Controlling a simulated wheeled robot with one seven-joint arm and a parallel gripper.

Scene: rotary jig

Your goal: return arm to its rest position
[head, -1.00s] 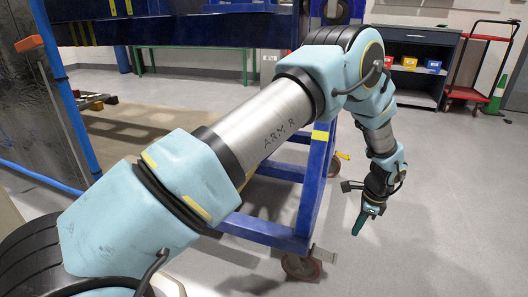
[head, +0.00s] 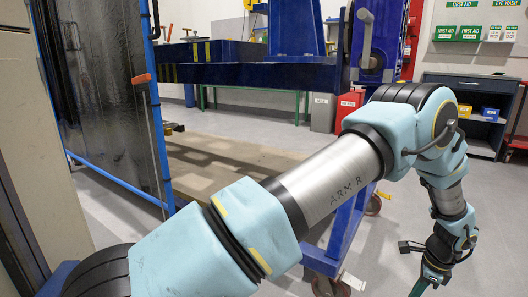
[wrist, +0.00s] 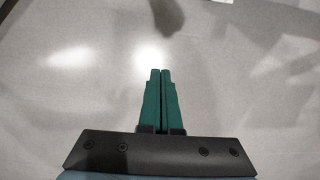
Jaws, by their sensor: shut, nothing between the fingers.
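My gripper (wrist: 160,72) shows in the wrist view with its two green fingers side by side, shut and empty, above bare grey floor. In the head view my gripper (head: 418,290) is at the lower right, pointing down, with its fingertips at or past the bottom edge. My arm reaches from the lower left across the picture, bends at the elbow on the right and hangs down from there. The arm touches nothing that I can see.
A blue wheeled jig frame (head: 345,225) stands behind my arm, close to it in the picture. A dark transparent curtain (head: 100,90) hangs at the left. A dark shelf unit (head: 470,100) with small bins stands at the back right. The floor (head: 385,265) around the gripper is clear.

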